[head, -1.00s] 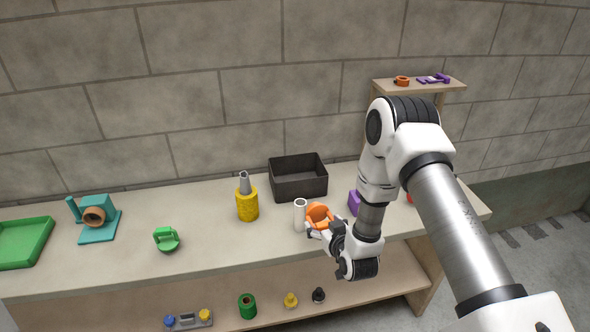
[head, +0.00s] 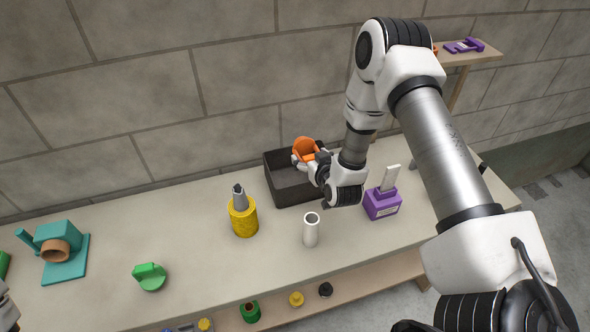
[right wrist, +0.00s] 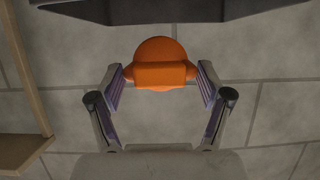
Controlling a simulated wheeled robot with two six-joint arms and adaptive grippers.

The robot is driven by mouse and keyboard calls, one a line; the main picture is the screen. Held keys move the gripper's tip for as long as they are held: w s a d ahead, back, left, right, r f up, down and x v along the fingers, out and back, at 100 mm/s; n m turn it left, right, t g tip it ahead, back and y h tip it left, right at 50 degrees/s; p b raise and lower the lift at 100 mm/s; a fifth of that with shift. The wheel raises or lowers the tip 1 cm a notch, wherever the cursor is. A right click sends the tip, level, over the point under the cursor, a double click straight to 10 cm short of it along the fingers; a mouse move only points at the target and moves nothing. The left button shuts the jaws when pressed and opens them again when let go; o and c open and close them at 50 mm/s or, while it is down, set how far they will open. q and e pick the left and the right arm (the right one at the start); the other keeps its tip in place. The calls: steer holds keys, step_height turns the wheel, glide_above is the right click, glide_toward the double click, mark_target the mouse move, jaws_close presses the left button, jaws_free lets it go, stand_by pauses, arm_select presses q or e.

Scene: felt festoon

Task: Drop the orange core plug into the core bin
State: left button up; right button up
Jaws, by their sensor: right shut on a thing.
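The orange core plug (head: 305,148) is held in my right gripper (head: 308,163), whose fingers are shut on its sides. In the right wrist view the plug (right wrist: 160,66) sits between the two finger pads (right wrist: 160,85). The black open-topped core bin (head: 290,187) stands at the back of the bench. The plug and gripper are over the bin's back right part, and they hide some of its rim and inside. The dark bin edge (right wrist: 180,10) crosses the top of the right wrist view. Only a sliver of my left arm shows at the lower left edge; its fingers are out of sight.
A white tube (head: 311,231) stands in front of the bin. A yellow spool with a grey cone (head: 243,215) is left of it. A purple block with a white tag (head: 382,203) is to the right. A green piece (head: 150,277) and teal fixture (head: 62,252) stand farther left.

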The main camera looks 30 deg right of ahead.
step_height(320, 180, down, 5)
steer(key=b, duration=0.3)
steer(key=shift+s+r, duration=0.1)
steer(key=shift+s, duration=0.05)
steer(key=o, duration=1.1)
steer(key=shift+s+r, duration=0.15)
steer(key=shift+s, duration=0.15)
arm_select(q)
steer(key=f, duration=0.3)
steer(key=shift+s+f, duration=0.3)
steer(key=shift+s, duration=0.05)
arm_select(e)
steer(key=shift+o, duration=0.2)
steer(key=v, duration=1.1)
steer(key=shift+s, duration=0.2)
steer(key=shift+a, duration=0.1)
